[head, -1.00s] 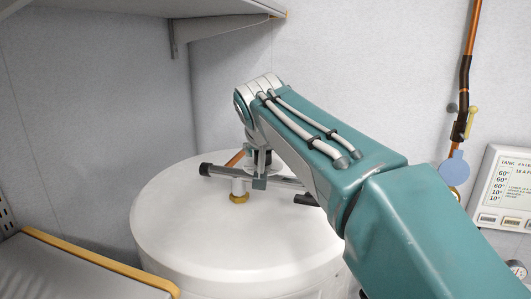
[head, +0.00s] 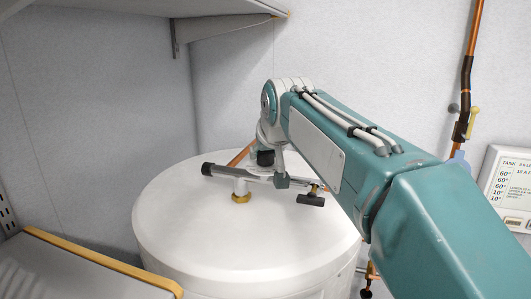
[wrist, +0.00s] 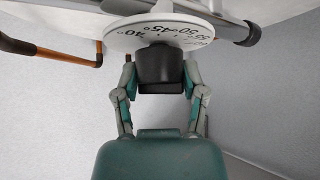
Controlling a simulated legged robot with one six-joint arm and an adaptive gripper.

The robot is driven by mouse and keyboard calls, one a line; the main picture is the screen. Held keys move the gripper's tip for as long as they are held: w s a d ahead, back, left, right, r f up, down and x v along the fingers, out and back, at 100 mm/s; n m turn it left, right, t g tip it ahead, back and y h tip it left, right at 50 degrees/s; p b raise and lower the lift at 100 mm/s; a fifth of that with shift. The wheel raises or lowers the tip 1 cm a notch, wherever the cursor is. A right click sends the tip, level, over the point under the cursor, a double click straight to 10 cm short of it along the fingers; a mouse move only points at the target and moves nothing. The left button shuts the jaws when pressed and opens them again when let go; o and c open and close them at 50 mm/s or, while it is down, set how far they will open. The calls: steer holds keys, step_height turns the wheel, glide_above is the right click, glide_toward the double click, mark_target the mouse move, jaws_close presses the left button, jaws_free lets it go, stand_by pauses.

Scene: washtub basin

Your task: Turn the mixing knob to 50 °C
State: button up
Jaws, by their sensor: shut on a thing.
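The mixing knob is a black block (wrist: 160,67) in front of a round white dial (wrist: 112,40), seen in the wrist view. Printed figures including 40°, 45° and 50 run along the dial, with 40° at the left. I cannot tell which mark the knob points to. My gripper (wrist: 160,78) is shut on the knob, one finger on each side. In the head view my gripper (head: 273,170) is at the metal mixing valve pipe (head: 225,171), above the white tank. The dial's face is hidden there.
The round white tank top (head: 180,210) lies below the valve, with a brass fitting (head: 241,198) under it. A dark T-shaped handle (head: 311,200) is right of my gripper. A display panel (head: 508,185) hangs at the right; a shelf (head: 225,32) juts above.

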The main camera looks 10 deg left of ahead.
steer(key=n+g+y, duration=0.1)
steer(key=n, duration=0.1)
steer(key=n+g+y, duration=0.1)
steer(key=n, duration=0.1)
steer(key=shift+w+f+y, duration=0.1)
steer(key=shift+f+y, duration=0.1)
steer(key=shift+y, duration=0.2)
steer(key=shift+n+g+y, duration=0.8)
steer(key=shift+n+g, duration=0.5)
steer(key=shift+n, duration=0.8)
steer(key=o, duration=1.1)
steer(key=shift+a, duration=0.1)
steer(key=shift+r, duration=0.1)
